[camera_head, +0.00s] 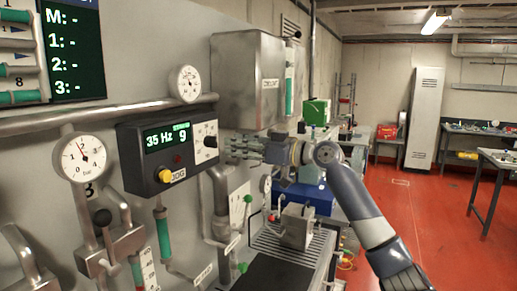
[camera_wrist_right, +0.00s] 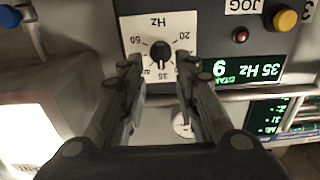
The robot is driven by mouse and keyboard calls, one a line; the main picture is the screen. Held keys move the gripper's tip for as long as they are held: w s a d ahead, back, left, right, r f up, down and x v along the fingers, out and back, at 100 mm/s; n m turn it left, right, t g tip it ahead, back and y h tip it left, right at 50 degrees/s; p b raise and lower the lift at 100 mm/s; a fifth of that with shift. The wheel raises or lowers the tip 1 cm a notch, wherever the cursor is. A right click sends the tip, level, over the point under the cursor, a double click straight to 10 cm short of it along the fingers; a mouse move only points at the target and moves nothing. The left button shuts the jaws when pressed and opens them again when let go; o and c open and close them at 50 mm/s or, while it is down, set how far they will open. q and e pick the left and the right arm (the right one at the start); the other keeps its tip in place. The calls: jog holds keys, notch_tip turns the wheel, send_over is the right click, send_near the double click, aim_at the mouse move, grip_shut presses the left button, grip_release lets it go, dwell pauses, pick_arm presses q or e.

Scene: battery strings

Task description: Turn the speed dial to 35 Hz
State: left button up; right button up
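The speed dial is a black knob (camera_wrist_right: 160,52) on a white scale plate marked Hz, which appears upside down in the right wrist view. In the head view the dial (camera_head: 210,141) sits at the right end of a dark control box (camera_head: 150,178). The box's green display (camera_head: 167,137) reads 35 Hz beside a 9, and it also shows in the wrist view (camera_wrist_right: 240,70). My right gripper (camera_wrist_right: 160,66) is open, with its fingertips apart on either side of the knob and clear space to it. My left gripper is not in view.
A yellow JOG button (camera_head: 166,176) is on the same box. A pressure gauge (camera_head: 83,158) and pipes (camera_head: 100,118) are close on the left and above. A steel tank (camera_head: 248,80) hangs behind. The red floor (camera_head: 420,220) at right is open.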

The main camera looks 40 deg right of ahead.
jog(key=v, duration=0.6)
jog(key=shift+s, duration=0.2)
dwell(0.5)
